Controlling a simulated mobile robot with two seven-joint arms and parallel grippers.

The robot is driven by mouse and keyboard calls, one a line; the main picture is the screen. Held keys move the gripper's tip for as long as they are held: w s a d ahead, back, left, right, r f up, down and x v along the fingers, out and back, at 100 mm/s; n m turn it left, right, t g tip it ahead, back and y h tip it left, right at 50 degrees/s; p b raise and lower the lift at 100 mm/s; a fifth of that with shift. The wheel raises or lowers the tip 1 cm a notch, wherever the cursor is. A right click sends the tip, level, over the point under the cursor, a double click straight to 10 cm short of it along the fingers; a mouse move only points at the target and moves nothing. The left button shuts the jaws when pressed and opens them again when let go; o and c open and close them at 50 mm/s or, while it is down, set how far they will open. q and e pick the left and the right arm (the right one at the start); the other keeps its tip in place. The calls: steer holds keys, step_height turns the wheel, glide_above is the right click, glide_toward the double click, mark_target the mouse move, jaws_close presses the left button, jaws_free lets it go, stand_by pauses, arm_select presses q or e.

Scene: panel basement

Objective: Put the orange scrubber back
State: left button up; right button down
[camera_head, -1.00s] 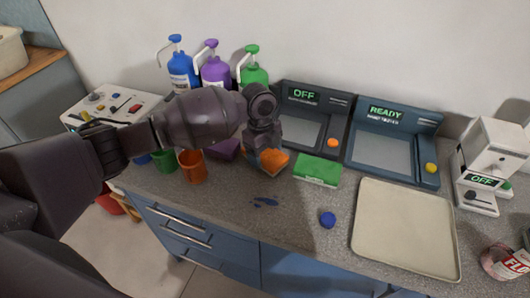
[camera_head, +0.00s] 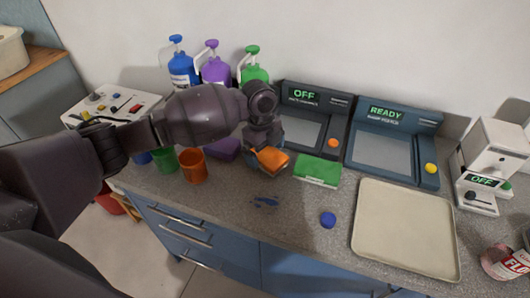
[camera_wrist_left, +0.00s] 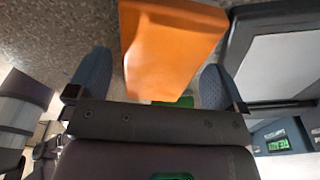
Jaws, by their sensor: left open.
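The orange scrubber (camera_head: 272,159) lies on the counter in the head view, with a green block-like scrubber (camera_head: 317,170) to its right and a purple one (camera_head: 226,148) to its left. My left gripper (camera_head: 262,150) is directly over the orange scrubber, partly hiding it. In the left wrist view the orange scrubber (camera_wrist_left: 170,45) sits between the two spread fingers of my left gripper (camera_wrist_left: 156,62), with visible gaps on both sides. The gripper is open. My right gripper is not in view.
Orange (camera_head: 191,165) and green (camera_head: 164,159) cups stand left of the gripper. Pump bottles (camera_head: 216,70) and two panel devices (camera_head: 396,145) line the back. A blue cap (camera_head: 327,219) and blue smear (camera_head: 265,202) lie in front. A beige tray (camera_head: 404,225) is at right.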

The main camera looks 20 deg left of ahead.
arm_select(q)
step_height(320, 180, up, 11)
steer(key=a+p, duration=0.1)
steer(key=shift+w+a, duration=0.15)
steer(key=shift+w, duration=0.1)
stand_by(0.3)
